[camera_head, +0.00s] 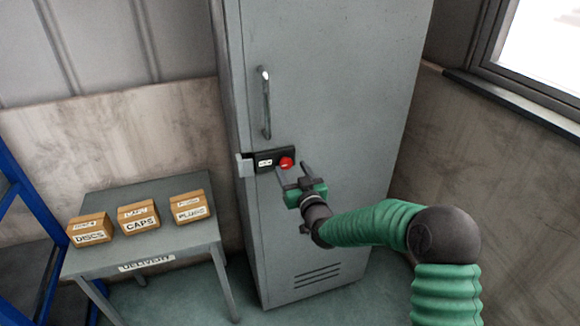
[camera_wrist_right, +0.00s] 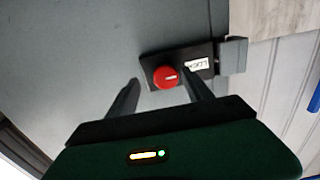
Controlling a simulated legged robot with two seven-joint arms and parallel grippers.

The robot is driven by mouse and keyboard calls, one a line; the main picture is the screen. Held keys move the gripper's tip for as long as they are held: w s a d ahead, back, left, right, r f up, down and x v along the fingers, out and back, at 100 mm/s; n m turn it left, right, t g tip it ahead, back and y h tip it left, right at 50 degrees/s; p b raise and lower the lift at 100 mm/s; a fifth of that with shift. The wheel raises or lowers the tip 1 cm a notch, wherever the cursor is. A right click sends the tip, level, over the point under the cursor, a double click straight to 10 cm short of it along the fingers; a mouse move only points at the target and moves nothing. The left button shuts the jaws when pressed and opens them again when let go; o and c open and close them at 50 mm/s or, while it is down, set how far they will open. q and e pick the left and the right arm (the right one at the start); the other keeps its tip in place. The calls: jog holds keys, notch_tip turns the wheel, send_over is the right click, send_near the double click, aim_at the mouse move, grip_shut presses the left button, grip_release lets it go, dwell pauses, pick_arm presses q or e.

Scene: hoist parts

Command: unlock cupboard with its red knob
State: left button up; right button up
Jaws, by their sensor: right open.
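The grey cupboard (camera_head: 330,100) stands upright with its door shut. Its red knob (camera_head: 286,162) sits on a black lock plate (camera_head: 266,160) with a white label, below the door handle. My right gripper (camera_head: 293,172) is open and empty just below and to the right of the knob. In the right wrist view the red knob (camera_wrist_right: 166,77) shows ahead of the fingertips, between them in the picture, with a light mark on its face. Whether a finger touches the knob or plate (camera_wrist_right: 205,62) cannot be told. My left gripper is not in view.
A vertical metal handle (camera_head: 266,102) is above the lock. A grey table (camera_head: 150,245) at left bears boxes labelled discs (camera_head: 90,230), caps (camera_head: 138,216) and plugs (camera_head: 189,207). A blue frame (camera_head: 25,190) stands at far left. A window (camera_head: 545,50) is at upper right.

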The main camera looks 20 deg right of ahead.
aim_at(285, 164)
jog(key=shift+w, duration=0.55)
jog(key=shift+w+a+r, duration=0.1)
jog(key=shift+w+a, duration=0.1)
jog(key=shift+w, duration=0.1)
jog(key=shift+w+a, duration=0.2)
jog(key=shift+a, duration=0.25)
jog(key=shift+d, duration=0.35)
jog(key=c, duration=0.9)
grip_shut()
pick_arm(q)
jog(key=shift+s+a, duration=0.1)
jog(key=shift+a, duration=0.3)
pick_arm(e)
jog(key=shift+a, duration=0.15)
